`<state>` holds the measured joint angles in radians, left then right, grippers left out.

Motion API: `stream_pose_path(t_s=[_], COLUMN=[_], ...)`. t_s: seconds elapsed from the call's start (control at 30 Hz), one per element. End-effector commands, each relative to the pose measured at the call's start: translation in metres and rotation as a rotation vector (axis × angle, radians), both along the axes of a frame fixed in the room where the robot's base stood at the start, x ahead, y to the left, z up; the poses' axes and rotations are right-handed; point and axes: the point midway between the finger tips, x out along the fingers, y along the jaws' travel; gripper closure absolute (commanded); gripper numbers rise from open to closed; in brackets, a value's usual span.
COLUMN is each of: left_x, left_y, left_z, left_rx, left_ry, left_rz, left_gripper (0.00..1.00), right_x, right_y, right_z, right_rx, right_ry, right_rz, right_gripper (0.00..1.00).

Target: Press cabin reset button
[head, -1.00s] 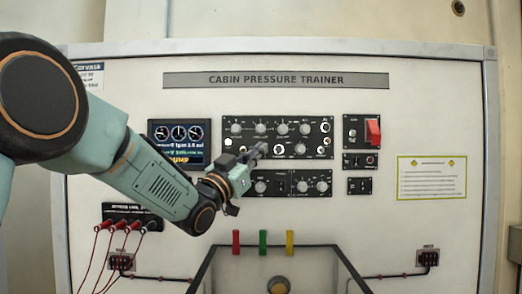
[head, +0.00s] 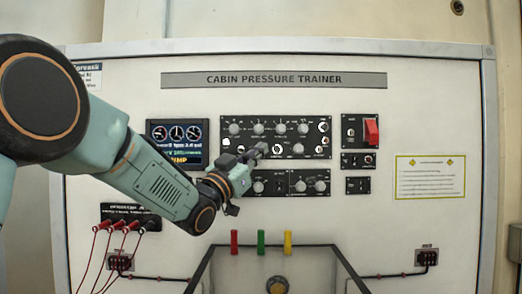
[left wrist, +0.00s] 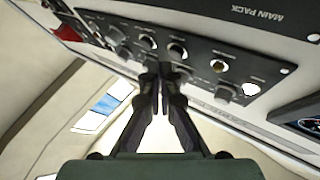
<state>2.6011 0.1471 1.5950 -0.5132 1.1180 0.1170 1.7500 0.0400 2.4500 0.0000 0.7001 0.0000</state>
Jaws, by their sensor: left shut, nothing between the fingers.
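The upper black control panel (head: 313,138) on the trainer board carries a row of knobs with round buttons and switches below. Its labels are too small to read, so I cannot tell which is the cabin reset button. My left gripper (head: 263,149) is shut and empty, its tips in front of the panel's lower middle. In the left wrist view the shut fingertips (left wrist: 166,70) point at the panel's face, near a knob (left wrist: 178,53); I cannot tell whether they touch it. A pale round button (left wrist: 251,89) shows to their right. My right gripper is not in view.
A lower knob panel (head: 321,187) sits just under the upper one. A gauge screen (head: 176,134) is to the left, a red switch guard (head: 371,131) to the right. Red, green and yellow levers (head: 262,242) stand below. Cables (head: 102,258) hang at lower left.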

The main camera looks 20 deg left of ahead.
Motion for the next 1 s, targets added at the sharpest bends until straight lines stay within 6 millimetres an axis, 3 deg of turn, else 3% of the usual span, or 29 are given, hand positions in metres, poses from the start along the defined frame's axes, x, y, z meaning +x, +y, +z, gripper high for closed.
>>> stream_pose_path(t_s=[1.0], left_x=[0.0111], left_y=[0.0036], left_z=[-0.0003], left_rx=[0.0], left_ry=[0.001], left_rz=[0.0], left_gripper=[1.0], right_x=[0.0], right_y=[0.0], right_z=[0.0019], right_rx=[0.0], right_ry=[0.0], right_rz=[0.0], right_gripper=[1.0])
